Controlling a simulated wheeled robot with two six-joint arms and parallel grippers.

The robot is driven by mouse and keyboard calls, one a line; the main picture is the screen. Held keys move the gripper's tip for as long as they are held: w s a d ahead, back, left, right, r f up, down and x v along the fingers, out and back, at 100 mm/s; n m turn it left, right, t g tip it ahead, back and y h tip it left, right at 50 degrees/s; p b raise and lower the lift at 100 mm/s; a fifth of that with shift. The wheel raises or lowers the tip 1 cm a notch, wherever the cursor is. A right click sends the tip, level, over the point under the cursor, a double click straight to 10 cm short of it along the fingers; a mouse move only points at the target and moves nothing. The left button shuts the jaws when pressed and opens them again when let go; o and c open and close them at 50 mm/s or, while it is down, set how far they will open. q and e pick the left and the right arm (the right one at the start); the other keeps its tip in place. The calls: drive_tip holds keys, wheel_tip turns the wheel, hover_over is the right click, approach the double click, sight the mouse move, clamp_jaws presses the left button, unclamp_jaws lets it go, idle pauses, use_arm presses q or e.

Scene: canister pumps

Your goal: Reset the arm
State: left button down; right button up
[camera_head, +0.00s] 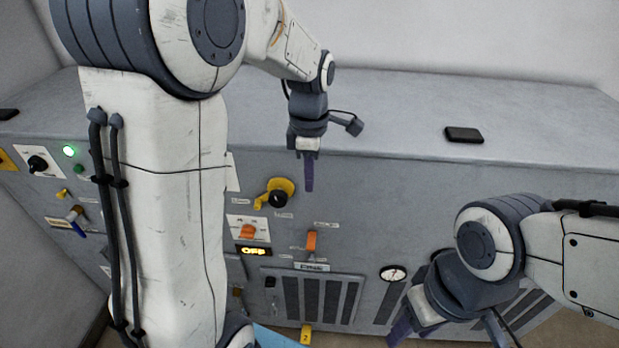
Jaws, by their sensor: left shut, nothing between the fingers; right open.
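My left gripper (308,172) hangs fingers down in front of the grey control cabinet (420,200), just right of a yellow-and-black rotary knob (278,194). Its fingers are shut with nothing between them, and it appears apart from the knob. My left arm crosses the left part of the view and hides some of the panel. My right gripper (450,333) is low at the right, fingers apart and empty, in front of the cabinet's lower vents. Part of its lower end is cut off by the picture edge.
Orange switches (311,242) sit below the knob, with a lit display (253,251) reading OFF. A green lamp (69,151) glows at the left. A round gauge (393,273) is near my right gripper. A small black object (464,135) lies on the otherwise mostly clear cabinet top.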

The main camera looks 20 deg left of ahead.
use_arm(q)
drive_tip(key=s+d+m, duration=0.5)
drive_tip(key=s+m, duration=0.2)
drive_tip(key=m, duration=0.2)
drive_tip(key=s+d+f+m, duration=0.1)
drive_tip(key=s+d+m, duration=0.4)
drive_tip(key=m, duration=0.5)
drive_tip(key=s+d+m+h, duration=0.1)
drive_tip(key=s+d+m, duration=0.3)
drive_tip(key=s+m, duration=0.5)
drive_tip(key=shift+s+d+f+m, duration=0.3)
drive_tip(key=shift+s+d+f, duration=0.1)
drive_tip(key=shift+s, duration=0.15)
drive_tip(key=shift+s, duration=0.1)
use_arm(e)
drive_tip(key=shift+s, duration=0.1)
